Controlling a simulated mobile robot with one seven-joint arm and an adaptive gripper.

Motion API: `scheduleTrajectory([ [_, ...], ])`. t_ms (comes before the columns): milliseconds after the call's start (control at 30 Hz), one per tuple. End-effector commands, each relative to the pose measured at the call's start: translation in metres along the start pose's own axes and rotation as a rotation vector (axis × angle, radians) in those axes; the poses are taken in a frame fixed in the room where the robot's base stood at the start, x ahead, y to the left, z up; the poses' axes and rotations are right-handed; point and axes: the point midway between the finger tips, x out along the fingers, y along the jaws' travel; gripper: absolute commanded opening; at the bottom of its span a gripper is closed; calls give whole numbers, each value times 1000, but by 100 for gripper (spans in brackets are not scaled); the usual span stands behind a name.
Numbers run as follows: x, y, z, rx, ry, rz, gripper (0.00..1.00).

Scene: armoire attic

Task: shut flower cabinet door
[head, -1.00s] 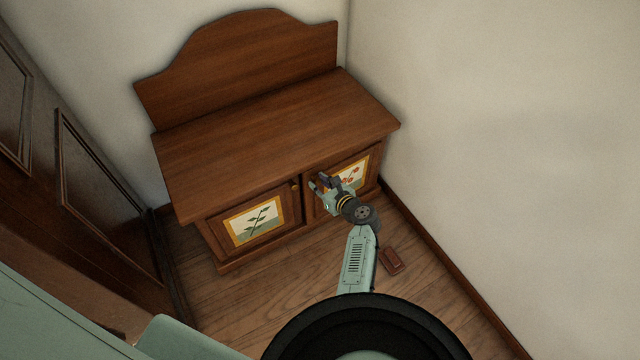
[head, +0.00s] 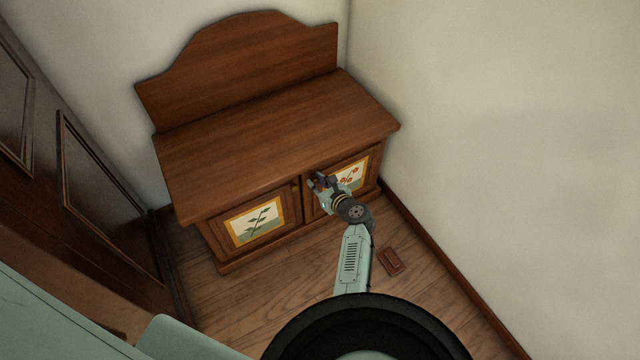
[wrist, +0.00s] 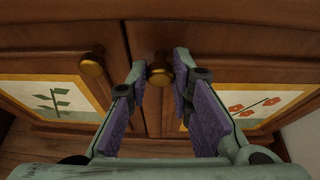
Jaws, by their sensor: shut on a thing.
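The wooden cabinet (head: 270,125) stands in the corner with two low doors. The flower door (head: 376,164), on the right, bears a framed picture of red flowers; this picture (wrist: 262,104) also shows in the wrist view. The door looks level or nearly level with the cabinet front. My gripper (head: 319,181) is at its upper inner corner. In the wrist view, my gripper (wrist: 160,68) has its purple-padded fingers on either side of the flower door's round brass knob (wrist: 158,75) and is shut on it. In the head view my gripper hides this knob.
The left door, with a green plant picture (head: 256,222), looks closed; its knob (wrist: 92,64) is just left of my fingers. A small reddish-brown block (head: 391,261) lies on the floor right of my arm. A wall (head: 500,150) rises close on the right.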

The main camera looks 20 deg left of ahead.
Motion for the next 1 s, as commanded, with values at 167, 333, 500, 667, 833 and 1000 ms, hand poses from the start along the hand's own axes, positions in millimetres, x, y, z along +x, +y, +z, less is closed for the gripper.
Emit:
scheduleTrajectory([
  [167, 12, 2, 7, 14, 0, -43, 0],
  [333, 14, 1, 8, 15, -2, -49, 0],
  [500, 15, 1, 9, 13, -4, -49, 24],
  [667, 14, 2, 8, 14, -2, -47, 34],
  [833, 14, 2, 7, 15, -1, -47, 41],
  [1000, 14, 2, 6, 16, 0, -46, 41],
])
